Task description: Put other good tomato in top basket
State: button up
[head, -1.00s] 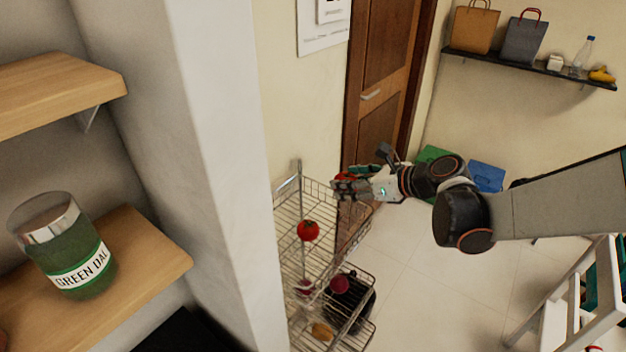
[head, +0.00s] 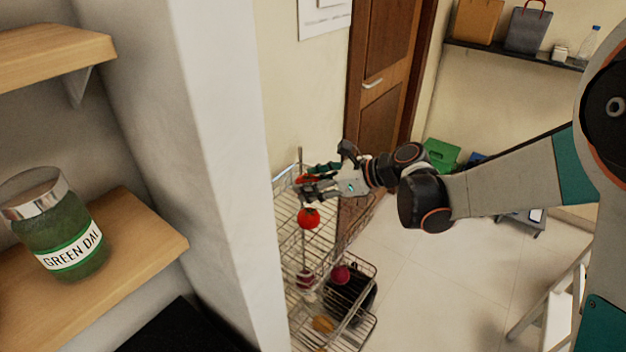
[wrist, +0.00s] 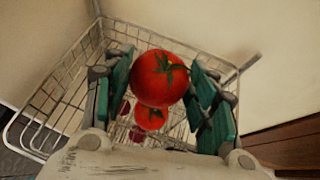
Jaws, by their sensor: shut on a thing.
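My gripper (head: 312,186) is shut on a red tomato with a green stem; this held tomato (wrist: 158,80) sits between the teal finger pads in the wrist view. In the head view my fingers mostly hide it. The gripper is above the wire top basket (wrist: 62,88) of the rack. Another red tomato (head: 308,218) lies in the top basket, and it shows below the held one in the wrist view (wrist: 150,117). The held tomato appears apart from the basket floor, but I cannot tell the exact height.
Lower rack baskets hold a dark red round item (head: 340,274), a yellowish item (head: 323,323) and other produce. A wall edge (head: 225,180) stands left of the rack. A wooden door (head: 380,100) is behind. Open tiled floor (head: 400,280) lies to the right.

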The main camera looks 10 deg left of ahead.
jog(key=shift+f, duration=0.55)
jog(key=o, duration=1.2)
